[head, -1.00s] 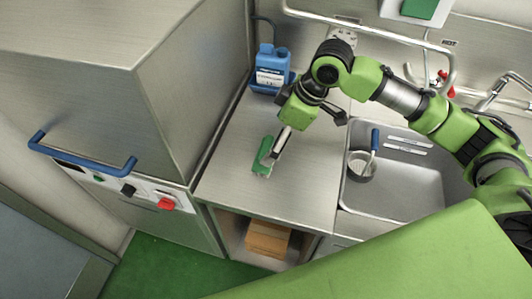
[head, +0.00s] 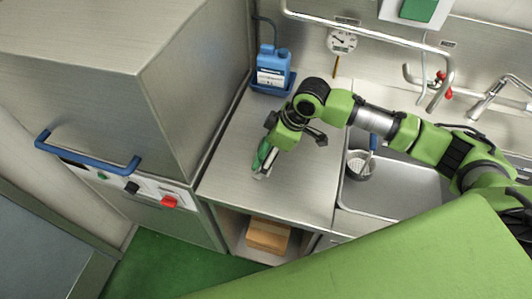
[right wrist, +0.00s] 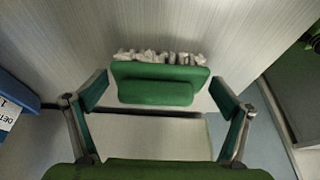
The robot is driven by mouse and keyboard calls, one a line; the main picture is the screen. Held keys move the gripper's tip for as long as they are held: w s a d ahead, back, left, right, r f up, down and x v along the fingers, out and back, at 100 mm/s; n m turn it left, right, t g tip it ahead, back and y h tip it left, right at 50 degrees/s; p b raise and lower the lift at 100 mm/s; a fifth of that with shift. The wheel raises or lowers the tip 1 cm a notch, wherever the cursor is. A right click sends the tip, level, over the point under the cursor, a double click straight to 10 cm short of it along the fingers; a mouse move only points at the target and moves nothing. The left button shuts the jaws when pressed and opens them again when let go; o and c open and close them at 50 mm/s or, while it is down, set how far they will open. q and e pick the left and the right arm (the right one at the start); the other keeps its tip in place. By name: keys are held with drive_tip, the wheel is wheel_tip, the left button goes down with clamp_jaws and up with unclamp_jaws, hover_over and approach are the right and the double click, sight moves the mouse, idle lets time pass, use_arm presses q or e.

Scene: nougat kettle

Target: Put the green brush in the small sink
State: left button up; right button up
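The green brush (head: 259,154) lies on the steel counter left of the sink, partly covered by my right gripper (head: 265,165) in the head view. In the right wrist view the brush (right wrist: 155,84) with its pale bristles sits between the two spread fingers of my right gripper (right wrist: 158,95), with a gap on each side. The sink (head: 398,195) is to the right in the head view, with a metal strainer or pot (head: 360,164) with a blue handle at its left side. My arm covers part of the sink. My left gripper is not in view.
A blue bottle (head: 272,68) stands in a blue tray at the back of the counter. A tall steel cabinet with a blue handle (head: 85,160) borders the counter on the left. Faucets (head: 490,98) and a wall rail (head: 380,34) are behind the sink. The front counter is clear.

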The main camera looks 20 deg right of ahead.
drive_tip(key=c, duration=0.7)
drive_tip(key=shift+c, duration=0.8)
drive_tip(key=shift+r, duration=0.15)
